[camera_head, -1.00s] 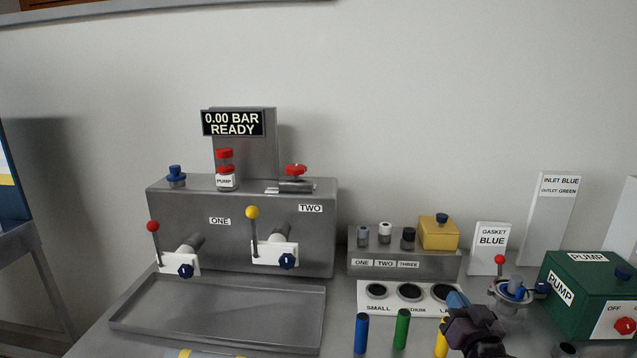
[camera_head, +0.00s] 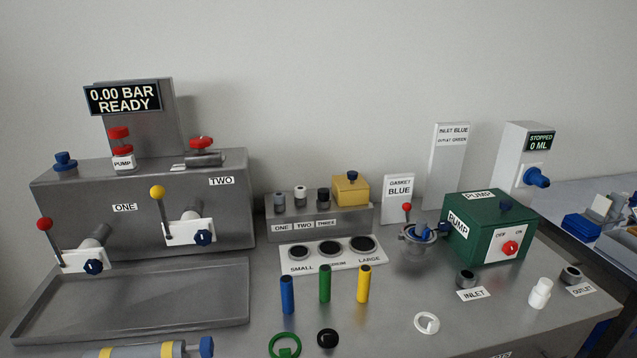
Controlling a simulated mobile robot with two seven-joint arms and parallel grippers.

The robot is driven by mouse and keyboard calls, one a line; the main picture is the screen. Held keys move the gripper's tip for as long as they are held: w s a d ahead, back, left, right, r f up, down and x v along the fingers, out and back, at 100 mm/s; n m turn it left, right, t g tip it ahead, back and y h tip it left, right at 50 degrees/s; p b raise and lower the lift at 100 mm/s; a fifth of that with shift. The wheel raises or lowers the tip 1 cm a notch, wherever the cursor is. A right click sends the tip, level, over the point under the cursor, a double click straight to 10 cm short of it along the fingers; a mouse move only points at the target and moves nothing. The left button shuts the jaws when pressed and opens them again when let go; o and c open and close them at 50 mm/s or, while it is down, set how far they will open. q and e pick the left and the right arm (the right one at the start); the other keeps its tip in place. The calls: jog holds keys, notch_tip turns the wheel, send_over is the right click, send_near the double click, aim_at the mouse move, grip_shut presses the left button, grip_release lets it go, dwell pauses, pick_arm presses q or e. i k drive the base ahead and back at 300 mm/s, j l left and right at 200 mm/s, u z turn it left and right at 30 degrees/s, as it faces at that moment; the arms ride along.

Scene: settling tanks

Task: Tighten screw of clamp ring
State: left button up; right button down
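A grey metal clamp ring (camera_head: 416,241) sits on a round fitting at the right of the bench, left of the green pump box. Something blue (camera_head: 422,231) shows inside it. A lever with a red ball (camera_head: 407,208) stands up at its back left. A blue screw knob (camera_head: 443,228) is at its right side, close to the green box. How tight the screw is cannot be told at this size. Neither of my grippers is in view.
The green pump box (camera_head: 490,235) stands right beside the clamp. Blue, green and yellow tubes (camera_head: 363,284) stand in front left.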

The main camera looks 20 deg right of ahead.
aim_at(445, 226)
jog(key=z, duration=1.3)
jog(key=i+l, duration=0.1)
jog(key=l, duration=0.45)
jog(key=i+l, duration=0.1)
jog(key=l, duration=0.5)
jog(key=l+u, duration=0.5)
jog(key=u, duration=0.2)
jog(key=i+l, duration=0.05)
